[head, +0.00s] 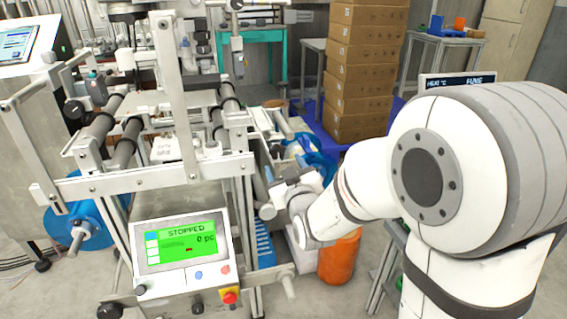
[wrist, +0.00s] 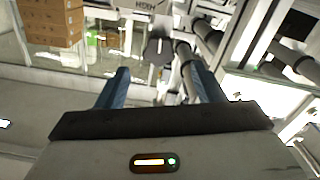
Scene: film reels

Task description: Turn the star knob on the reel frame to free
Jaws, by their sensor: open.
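My gripper (head: 288,180) is at the right side of the metal reel frame (head: 120,184), low beside its uprights. In the wrist view my gripper (wrist: 160,68) has its two blue fingers spread apart with nothing held between them. A dark, lobed knob (wrist: 157,49), which looks like the star knob, shows beyond the fingertips, between them and apart from them. Its exact turn position cannot be read. In the head view I cannot make out the knob; my gripper and arm cover that area.
A control panel (head: 181,249) reading STOPPED is on the frame's front. Dark rollers (head: 124,143) cross its top. An orange bin (head: 340,257) stands below my arm. Stacked cardboard boxes (head: 365,70) stand behind. A blue reel (head: 90,233) is at the left.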

